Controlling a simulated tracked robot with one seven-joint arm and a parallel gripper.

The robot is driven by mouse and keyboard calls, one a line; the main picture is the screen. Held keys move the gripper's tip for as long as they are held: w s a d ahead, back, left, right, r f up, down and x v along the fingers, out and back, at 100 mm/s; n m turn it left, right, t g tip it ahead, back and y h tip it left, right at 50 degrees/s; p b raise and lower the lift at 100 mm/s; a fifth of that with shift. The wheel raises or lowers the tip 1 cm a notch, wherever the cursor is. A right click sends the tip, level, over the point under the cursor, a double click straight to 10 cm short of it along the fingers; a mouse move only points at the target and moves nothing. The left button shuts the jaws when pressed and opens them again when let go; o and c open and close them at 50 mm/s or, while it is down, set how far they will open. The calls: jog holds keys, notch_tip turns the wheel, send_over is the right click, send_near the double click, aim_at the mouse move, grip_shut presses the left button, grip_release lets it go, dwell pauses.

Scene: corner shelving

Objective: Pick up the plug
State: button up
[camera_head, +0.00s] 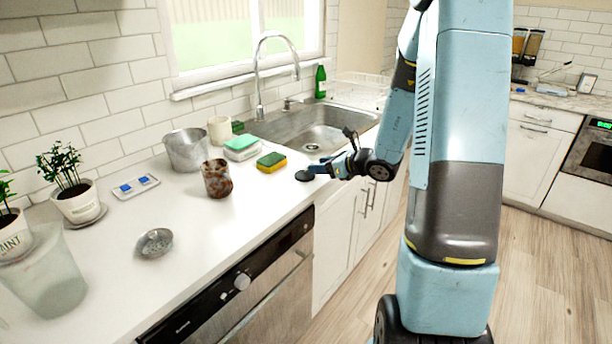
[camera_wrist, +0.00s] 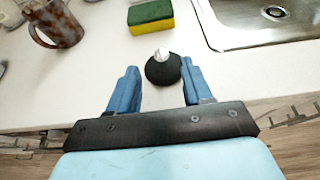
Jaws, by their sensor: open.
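The plug (camera_head: 304,176) is a black round disc lying on the white counter near its front edge, left of the sink. In the wrist view the plug (camera_wrist: 163,72) shows a pale metallic knob on top. My gripper (camera_head: 318,170) is low over the counter, right beside the plug. In the wrist view my gripper (camera_wrist: 159,68) is open, with its blue fingers on either side of the plug's near part. I cannot tell whether they touch it.
A yellow-green sponge (camera_wrist: 151,17) lies just behind the plug. A brown mottled mug (camera_head: 217,178) stands to the left. The metal sink (camera_head: 280,126) is behind and to the right. A small metal strainer (camera_head: 155,243) and potted plants are farther left. Bare counter surrounds the plug.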

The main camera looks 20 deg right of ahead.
aim_at(305, 166)
jog(key=shift+x, duration=3.85)
jog(key=shift+d+f, duration=0.1)
jog(key=shift+c, duration=0.5)
grip_shut()
